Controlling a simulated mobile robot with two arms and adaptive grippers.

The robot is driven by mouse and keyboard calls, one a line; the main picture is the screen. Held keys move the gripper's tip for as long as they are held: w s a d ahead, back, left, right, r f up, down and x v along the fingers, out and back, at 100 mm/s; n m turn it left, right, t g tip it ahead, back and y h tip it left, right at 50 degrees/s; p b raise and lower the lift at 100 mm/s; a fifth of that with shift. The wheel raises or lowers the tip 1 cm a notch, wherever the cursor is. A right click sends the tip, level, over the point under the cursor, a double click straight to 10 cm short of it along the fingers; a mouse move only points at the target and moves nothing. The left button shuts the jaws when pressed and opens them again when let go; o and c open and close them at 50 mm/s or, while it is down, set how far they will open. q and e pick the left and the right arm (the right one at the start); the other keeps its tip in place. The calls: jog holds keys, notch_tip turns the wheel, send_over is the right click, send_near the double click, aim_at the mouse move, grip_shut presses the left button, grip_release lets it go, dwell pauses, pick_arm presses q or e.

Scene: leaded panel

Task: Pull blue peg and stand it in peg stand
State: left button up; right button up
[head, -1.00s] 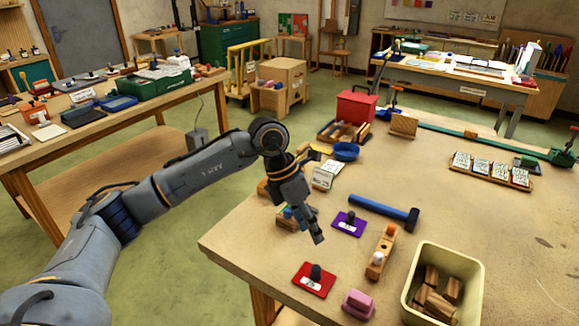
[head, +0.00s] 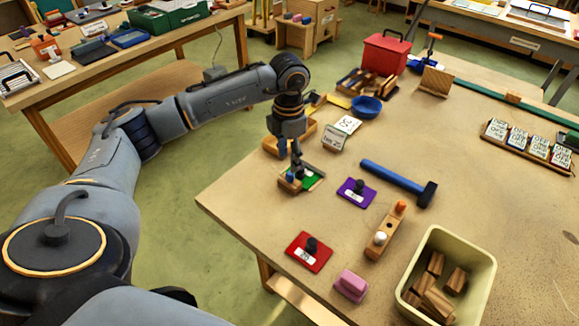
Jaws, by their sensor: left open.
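The blue peg (head: 290,177) shows as a small blue spot at a small wooden block (head: 288,186), near the table's left edge. My left gripper (head: 296,168) points down right at this block, its fingers open. The fingers hide part of the peg, and I cannot tell whether they touch it. A wooden peg stand (head: 386,234) lies further right, with an orange peg (head: 400,207) at its far end and a white peg (head: 380,238) at its near end. A dark hole shows between them. My right gripper is not in view.
A purple plate (head: 356,192), a blue hammer (head: 398,182), a red plate (head: 309,252) and a pink block (head: 350,286) are nearby. A cream bin (head: 484,277) holds wood pieces. The table's right side has free room.

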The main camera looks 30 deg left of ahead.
aim_at(289, 173)
pick_arm(q)
notch_tip(289, 173, down, 6)
jog(key=shift+r+p, duration=0.25)
jog(key=shift+p, duration=0.35)
jog(key=shift+f, duration=0.35)
jog(key=shift+w+f, duration=0.1)
jog(key=shift+f, duration=0.25)
jog(key=c, duration=0.9)
grip_shut()
jog(key=shift+o, duration=0.6)
grip_release()
grip_shut()
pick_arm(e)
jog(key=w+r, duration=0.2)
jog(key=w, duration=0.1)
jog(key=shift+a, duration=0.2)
